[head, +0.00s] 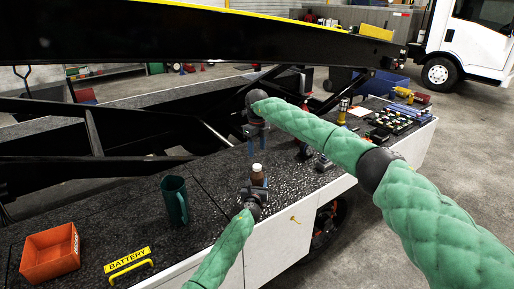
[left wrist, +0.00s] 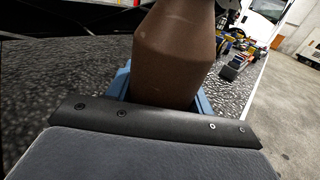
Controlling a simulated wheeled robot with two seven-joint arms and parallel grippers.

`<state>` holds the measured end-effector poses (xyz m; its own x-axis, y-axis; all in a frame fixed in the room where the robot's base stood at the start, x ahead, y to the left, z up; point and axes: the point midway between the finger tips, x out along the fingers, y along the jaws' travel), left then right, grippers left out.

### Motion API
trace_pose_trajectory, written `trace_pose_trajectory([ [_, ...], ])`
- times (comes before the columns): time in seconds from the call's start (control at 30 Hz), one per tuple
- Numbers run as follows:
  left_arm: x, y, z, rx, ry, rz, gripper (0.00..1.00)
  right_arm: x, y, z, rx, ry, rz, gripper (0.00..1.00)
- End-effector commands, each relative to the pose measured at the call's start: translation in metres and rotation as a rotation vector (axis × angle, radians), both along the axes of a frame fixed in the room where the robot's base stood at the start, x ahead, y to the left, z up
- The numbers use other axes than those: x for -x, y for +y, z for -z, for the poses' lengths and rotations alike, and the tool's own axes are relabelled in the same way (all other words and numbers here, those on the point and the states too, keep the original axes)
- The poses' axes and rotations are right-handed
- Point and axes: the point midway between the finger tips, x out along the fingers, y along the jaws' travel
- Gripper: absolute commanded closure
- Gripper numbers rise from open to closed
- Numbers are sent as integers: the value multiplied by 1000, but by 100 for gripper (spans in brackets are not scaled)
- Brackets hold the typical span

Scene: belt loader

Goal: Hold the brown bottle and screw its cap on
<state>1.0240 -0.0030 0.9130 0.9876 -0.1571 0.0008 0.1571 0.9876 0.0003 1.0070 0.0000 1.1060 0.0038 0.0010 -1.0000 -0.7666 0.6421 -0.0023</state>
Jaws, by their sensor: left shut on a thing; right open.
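The brown bottle (head: 257,178) stands upright on the dark speckled deck in the head view, with a pale cap (head: 256,168) at its top. Its brown body (left wrist: 172,60) fills the middle of the left wrist view. My left gripper (head: 254,193) is shut on the bottle's lower part; its blue fingers (left wrist: 165,95) show on both sides of it. My right gripper (head: 250,140) is open, above and behind the bottle, apart from it, with blue fingers pointing down. I cannot tell whether the cap is seated on the threads.
A yellow battery label and handle (head: 128,262) lie at the front edge. Several tools and a socket tray (head: 396,120) lie at the right. Black loader beams (head: 120,105) run behind.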

Motion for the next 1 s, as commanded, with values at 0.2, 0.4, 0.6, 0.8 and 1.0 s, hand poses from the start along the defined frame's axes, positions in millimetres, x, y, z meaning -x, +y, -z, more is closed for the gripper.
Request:
trace_pose_trajectory([
  [0.2, 1, 1, 5, -2, 5, -1, 100, 0, 0, 1, 1, 1, -129, 47],
  [0.4, 1, 1, 5, -1, 5, 0, 100, 0, 0, 1, 1, 0, -150, 47],
  [0.6, 1, 0, 5, -1, 5, 0, 100, 0, 0, 1, 1, 0, -149, 47],
  [0.8, 1, 0, 5, -1, 5, 0, 100, 0, 0, 7, 1, 1, -148, 47],
  [1.0, 1, 0, 5, -1, 5, 0, 100, 1, 1, 26, 1, 3, -148, 47],
])
